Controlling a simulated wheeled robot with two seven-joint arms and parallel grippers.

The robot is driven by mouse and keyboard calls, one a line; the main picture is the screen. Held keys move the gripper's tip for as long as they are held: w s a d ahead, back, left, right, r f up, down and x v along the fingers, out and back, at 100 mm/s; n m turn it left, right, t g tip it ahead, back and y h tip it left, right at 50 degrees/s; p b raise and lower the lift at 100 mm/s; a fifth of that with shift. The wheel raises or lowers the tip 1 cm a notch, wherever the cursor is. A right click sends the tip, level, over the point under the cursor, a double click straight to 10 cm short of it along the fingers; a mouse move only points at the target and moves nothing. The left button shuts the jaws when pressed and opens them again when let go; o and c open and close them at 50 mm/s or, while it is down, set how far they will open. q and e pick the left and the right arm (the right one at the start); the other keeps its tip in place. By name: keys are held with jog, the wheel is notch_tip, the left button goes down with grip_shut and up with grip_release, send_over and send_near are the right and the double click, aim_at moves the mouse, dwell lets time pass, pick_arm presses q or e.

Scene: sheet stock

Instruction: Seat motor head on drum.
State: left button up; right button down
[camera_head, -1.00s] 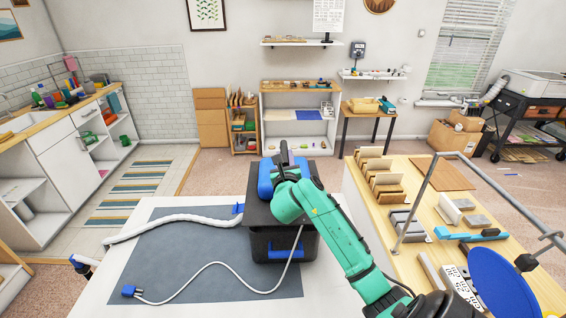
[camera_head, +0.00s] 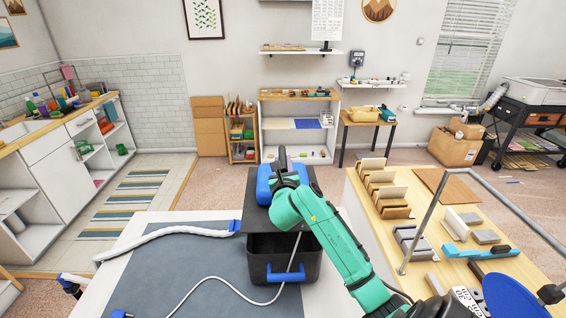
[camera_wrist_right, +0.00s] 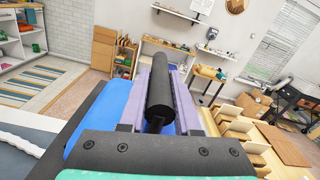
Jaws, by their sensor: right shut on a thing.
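The motor head (camera_head: 262,186) is a blue housing on a flat black lid plate. My right gripper (camera_head: 283,164) is shut on its black top handle; in the right wrist view the handle (camera_wrist_right: 160,88) stands between the two fingers. The drum (camera_head: 262,268) is a dark square bin with a blue front handle, standing on the grey mat (camera_head: 170,270). The head appears above the drum and set back from its front, with part of the dark opening showing below the plate. My left gripper is not in view.
A white hose (camera_head: 165,232) lies across the mat to the left of the drum. A white cord (camera_head: 205,283) loops in front of it. A wooden bench (camera_head: 425,240) with sorted blocks and a metal bar stands close on the right.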

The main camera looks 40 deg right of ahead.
jog(key=shift+w+f+b, duration=0.1)
jog(key=shift+f+b, duration=0.3)
jog(key=shift+f, duration=0.45)
notch_tip(320, 180, down, 2)
jog(key=shift+f+b, duration=0.1)
jog(key=shift+b, duration=0.5)
jog(key=shift+f+b, duration=0.55)
jog(key=shift+f, duration=0.55)
jog(key=shift+f, duration=0.5)
jog(key=shift+f, duration=0.45)
jog(key=shift+a, duration=0.1)
